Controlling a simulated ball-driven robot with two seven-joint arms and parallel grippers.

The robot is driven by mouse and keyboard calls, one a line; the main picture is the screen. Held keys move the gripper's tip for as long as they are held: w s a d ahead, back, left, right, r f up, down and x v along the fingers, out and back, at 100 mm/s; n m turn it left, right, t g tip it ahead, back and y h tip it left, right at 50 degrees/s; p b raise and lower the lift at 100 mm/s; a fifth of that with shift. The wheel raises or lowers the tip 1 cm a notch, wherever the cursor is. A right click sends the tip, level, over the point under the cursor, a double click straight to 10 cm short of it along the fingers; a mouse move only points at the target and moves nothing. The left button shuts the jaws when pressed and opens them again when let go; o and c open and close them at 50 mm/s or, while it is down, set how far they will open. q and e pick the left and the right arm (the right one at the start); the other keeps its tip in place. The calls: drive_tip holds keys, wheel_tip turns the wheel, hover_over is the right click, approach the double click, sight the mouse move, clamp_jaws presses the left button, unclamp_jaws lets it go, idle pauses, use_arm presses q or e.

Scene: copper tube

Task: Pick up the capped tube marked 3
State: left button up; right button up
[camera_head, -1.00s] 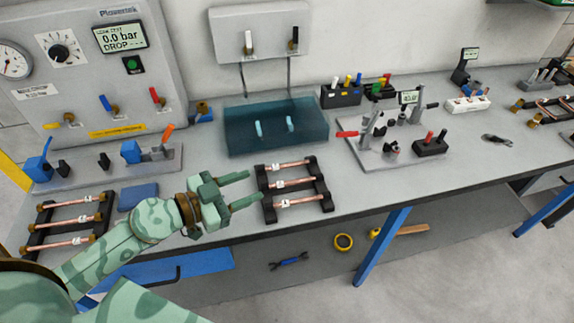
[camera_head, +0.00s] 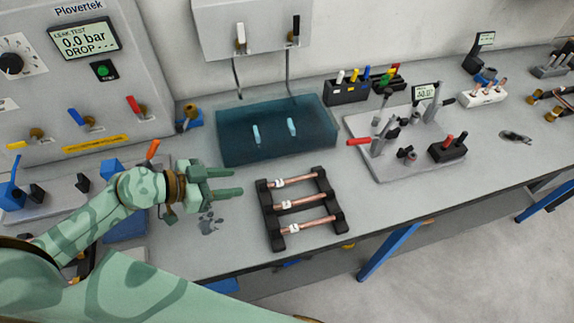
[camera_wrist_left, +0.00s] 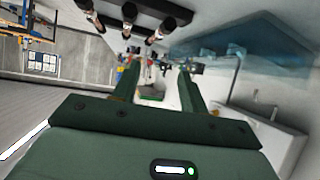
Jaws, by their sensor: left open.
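Three copper tubes lie crosswise in a black rack on the bench: a far one (camera_head: 296,181), a middle one (camera_head: 304,203) and a near one (camera_head: 310,223). Each has a small white label at its left end; I cannot read the marks, so I cannot tell which is 3. My left gripper (camera_head: 238,181) is open and empty, just left of the rack's far left corner, apart from the tubes. In the left wrist view its two fingers (camera_wrist_left: 158,70) are spread with nothing held, and the tube ends (camera_wrist_left: 124,35) show at the top. My right gripper is out of view.
A blue-tinted clear tank (camera_head: 274,150) stands behind the rack. A grey clamp plate (camera_head: 420,155) with a red-handled lever is to the right. The leak-test panel (camera_head: 75,80) stands at the back left. The bench is clear between rack and plate.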

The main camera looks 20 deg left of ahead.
use_arm(q)
drive_tip(key=b, duration=0.2)
approach(288, 180)
drive_tip(key=x, duration=0.3)
drive_tip(key=shift+w+a, duration=0.2)
drive_tip(key=shift+w, duration=0.1)
drive_tip(key=shift+w+d+f, duration=0.25)
drive_tip(key=shift+d, duration=0.15)
drive_tip(key=b+x, duration=0.2)
drive_tip(key=x, duration=0.2)
drive_tip(key=shift+s+d+f, duration=0.1)
drive_tip(key=shift+s+d, duration=0.05)
drive_tip(key=shift+s, duration=0.05)
drive_tip(key=shift+w+d+f, duration=0.2)
drive_tip(key=shift+w+d, duration=0.1)
drive_tip(key=shift+s+r, duration=0.1)
drive_tip(key=shift+c, duration=0.5)
drive_tip(key=c, duration=0.5)
clamp_jaws()
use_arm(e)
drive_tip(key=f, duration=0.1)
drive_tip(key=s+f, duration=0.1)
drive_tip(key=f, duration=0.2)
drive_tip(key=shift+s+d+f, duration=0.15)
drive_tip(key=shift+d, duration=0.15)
